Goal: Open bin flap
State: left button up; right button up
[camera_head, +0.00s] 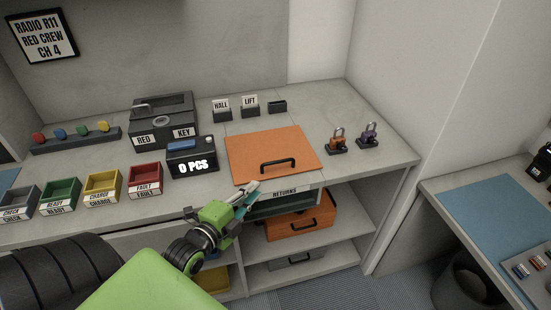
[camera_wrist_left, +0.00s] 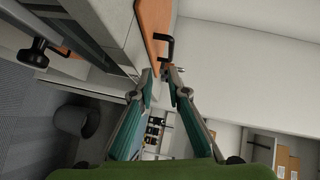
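The bin flap (camera_head: 270,148) is an orange panel lying flat and closed in the counter top, above the bin labelled RETURNS (camera_head: 284,193). A black bar handle (camera_head: 278,163) stands near its front edge. My left gripper (camera_head: 253,190) is at the counter's front edge, just in front of the flap's near left corner and left of the handle. In the left wrist view, the two teal fingers (camera_wrist_left: 160,73) are apart with a narrow gap and nothing held. The orange flap (camera_wrist_left: 152,25) and black handle (camera_wrist_left: 167,48) show just past the fingertips. My right gripper is not in view.
Two padlocks (camera_head: 337,143) (camera_head: 368,136) stand at right. Below the counter are shelves with an orange drawer (camera_head: 300,222). A blue mat (camera_head: 495,220) lies on the right table.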

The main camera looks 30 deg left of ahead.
aim_at(275, 162)
pick_arm(q)
jog(key=shift+m+t, duration=0.3)
jog(key=w, duration=0.4)
jog(key=w+a+p, duration=0.1)
jog(key=w, duration=0.4)
jog(key=w+p, duration=0.1)
jog(key=w, duration=0.3)
jog(key=shift+w+a+f, duration=0.15)
jog(key=shift+w+a, duration=0.15)
jog(key=shift+w, duration=0.1)
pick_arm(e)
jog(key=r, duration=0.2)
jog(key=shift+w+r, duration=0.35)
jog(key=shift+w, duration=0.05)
pick_arm(q)
grip_shut()
